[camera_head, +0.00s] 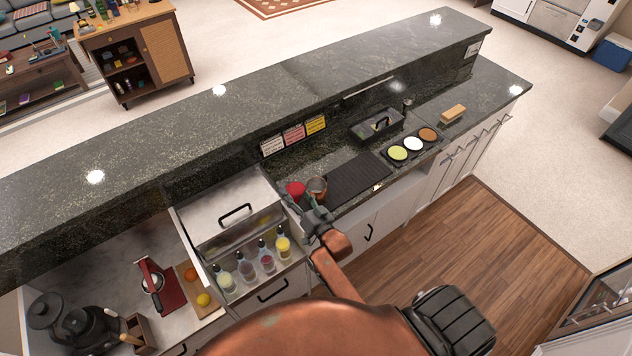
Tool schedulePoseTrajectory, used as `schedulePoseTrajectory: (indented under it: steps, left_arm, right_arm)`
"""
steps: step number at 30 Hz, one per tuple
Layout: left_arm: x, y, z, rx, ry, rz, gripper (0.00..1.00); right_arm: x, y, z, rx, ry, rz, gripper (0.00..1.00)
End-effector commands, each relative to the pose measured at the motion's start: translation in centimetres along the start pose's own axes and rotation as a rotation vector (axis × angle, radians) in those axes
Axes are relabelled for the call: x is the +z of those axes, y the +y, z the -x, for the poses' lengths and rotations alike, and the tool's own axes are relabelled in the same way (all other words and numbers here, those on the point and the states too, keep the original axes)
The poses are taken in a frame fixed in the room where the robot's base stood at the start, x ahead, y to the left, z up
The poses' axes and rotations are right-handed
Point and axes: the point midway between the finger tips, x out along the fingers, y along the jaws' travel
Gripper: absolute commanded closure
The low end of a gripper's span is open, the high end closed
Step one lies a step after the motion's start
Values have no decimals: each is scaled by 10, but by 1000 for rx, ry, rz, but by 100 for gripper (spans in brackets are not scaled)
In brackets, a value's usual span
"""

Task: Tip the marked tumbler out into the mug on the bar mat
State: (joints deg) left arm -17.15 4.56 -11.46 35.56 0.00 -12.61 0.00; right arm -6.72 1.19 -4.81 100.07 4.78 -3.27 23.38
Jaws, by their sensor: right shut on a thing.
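My right gripper (313,211) is over the near edge of the counter, shut on what looks like the marked tumbler (317,186), a small brownish round cup with its opening toward the camera. A green patch shows between the cup and the fingers; the fingers hide its lower part. A red cup-like thing (295,188), perhaps the mug, is just left of it, close or touching in the picture. The black ribbed bar mat (358,178) lies right of the tumbler. No other mug shows on the mat. My left gripper is out of view.
A steel lidded bin (226,215) and several bottles (262,262) stand left. Behind the mat are a dark caddy (377,124) and three coloured labels (293,134). Three round dishes (413,144) and a tan block (452,114) lie right. The raised bar ledge runs behind.

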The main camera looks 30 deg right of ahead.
Motion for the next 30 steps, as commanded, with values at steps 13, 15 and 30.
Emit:
schedulePoseTrajectory:
  steps: [13, 15, 30]
  left_arm:
    - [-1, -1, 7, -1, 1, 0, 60]
    - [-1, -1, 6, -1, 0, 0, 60]
    - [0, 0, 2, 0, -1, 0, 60]
  right_arm:
    - [-31, 2, 0, -2, 1, -253, 87]
    - [-31, 2, 0, -2, 2, -268, 87]
    - [-33, 4, 0, -2, 2, -352, 87]
